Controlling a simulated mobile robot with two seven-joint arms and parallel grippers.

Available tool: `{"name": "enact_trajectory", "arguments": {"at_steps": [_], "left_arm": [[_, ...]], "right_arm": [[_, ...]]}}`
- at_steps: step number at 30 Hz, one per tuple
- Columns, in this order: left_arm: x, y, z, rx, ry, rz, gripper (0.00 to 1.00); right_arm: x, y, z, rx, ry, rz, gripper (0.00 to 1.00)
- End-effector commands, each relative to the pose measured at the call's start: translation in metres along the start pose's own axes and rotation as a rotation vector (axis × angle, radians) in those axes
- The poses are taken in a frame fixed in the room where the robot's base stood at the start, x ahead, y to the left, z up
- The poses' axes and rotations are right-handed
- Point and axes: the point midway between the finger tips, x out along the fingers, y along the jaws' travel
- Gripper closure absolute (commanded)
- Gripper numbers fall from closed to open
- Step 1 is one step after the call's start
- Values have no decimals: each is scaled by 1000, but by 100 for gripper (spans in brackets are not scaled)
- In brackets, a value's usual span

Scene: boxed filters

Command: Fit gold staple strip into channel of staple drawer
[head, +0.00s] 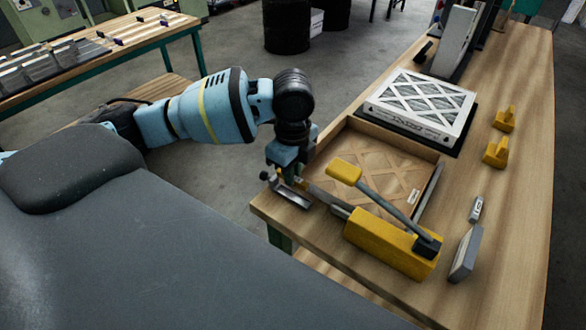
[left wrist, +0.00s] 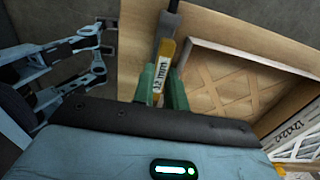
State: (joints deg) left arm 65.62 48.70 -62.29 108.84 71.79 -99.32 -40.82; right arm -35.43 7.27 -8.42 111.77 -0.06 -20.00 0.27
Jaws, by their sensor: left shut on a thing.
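A yellow stapler (head: 385,240) with a grey lever and yellow grip lies on the bench, its metal drawer (head: 327,198) reaching out to the left. My left gripper (head: 288,180) is low at the drawer's outer end, near the bench corner. A grey metal piece lies beyond the strip there. I cannot tell whether the strip is inside the channel or above it. My right gripper (left wrist: 98,54) shows open and empty at the left of that view.
A shallow wooden tray (head: 428,152) sits just behind the stapler. A white framed filter (head: 420,105) is beyond it. Yellow blocks (head: 497,152), a grey block (head: 466,254) and a small grey item (head: 477,209) stand to the right. The bench edge is close to my left gripper.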

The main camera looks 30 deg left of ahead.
Motion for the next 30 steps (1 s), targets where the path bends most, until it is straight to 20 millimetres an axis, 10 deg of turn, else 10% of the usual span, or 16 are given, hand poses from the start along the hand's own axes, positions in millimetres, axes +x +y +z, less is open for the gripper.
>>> {"name": "enact_trajectory", "arguments": {"at_steps": [30], "left_arm": [[40, 0, 0, 0, -1, -3, 100]], "right_arm": [[0, 0, 0, -1, 1, 0, 64]]}}
